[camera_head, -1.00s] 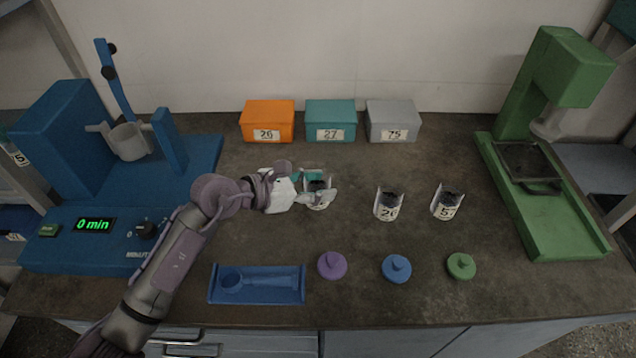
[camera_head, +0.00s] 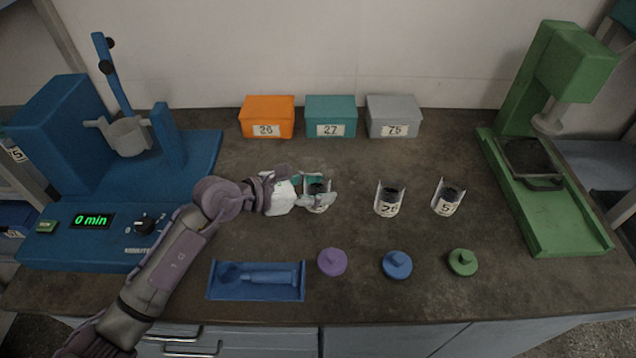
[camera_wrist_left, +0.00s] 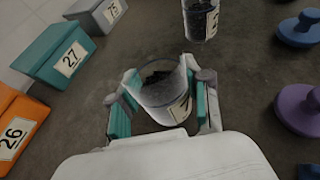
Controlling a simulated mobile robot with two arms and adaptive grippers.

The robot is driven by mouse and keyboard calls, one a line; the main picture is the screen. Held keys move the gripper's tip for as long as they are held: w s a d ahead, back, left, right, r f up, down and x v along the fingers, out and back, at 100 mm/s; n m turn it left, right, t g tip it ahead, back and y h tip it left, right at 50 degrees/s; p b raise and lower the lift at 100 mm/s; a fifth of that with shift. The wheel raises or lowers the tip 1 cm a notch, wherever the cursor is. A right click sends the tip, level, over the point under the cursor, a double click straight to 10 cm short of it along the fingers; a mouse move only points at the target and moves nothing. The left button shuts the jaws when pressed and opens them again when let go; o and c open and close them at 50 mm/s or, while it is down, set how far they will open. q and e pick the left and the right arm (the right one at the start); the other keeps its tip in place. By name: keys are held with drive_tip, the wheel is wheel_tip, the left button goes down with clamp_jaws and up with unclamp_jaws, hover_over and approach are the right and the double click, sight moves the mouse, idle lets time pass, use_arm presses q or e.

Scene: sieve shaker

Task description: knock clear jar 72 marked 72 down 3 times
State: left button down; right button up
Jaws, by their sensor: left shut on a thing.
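My left gripper (camera_head: 317,197) is shut on a clear jar (camera_wrist_left: 163,96) with dark grains inside; the same jar shows in the head view (camera_head: 317,188). One finger is on each side of the jar, which looks upright. Its label is turned aside and only a part of a digit shows, so I cannot read the full number. The jar is at or just above the bench; I cannot tell if its base touches. Two more clear jars with dark contents stand to its right, one middle jar (camera_head: 390,198) and one right jar (camera_head: 448,197). My right gripper is out of view.
Behind stand orange box 26 (camera_head: 267,116), teal box 27 (camera_head: 331,116) and grey box 75 (camera_head: 393,115). In front lie purple (camera_head: 332,262), blue (camera_head: 397,265) and green (camera_head: 463,262) lids and a blue tray (camera_head: 256,293). A blue shaker (camera_head: 60,228) and green machine (camera_head: 560,215) flank them.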

use_arm(q)
wheel_tip(320, 180, up, 2)
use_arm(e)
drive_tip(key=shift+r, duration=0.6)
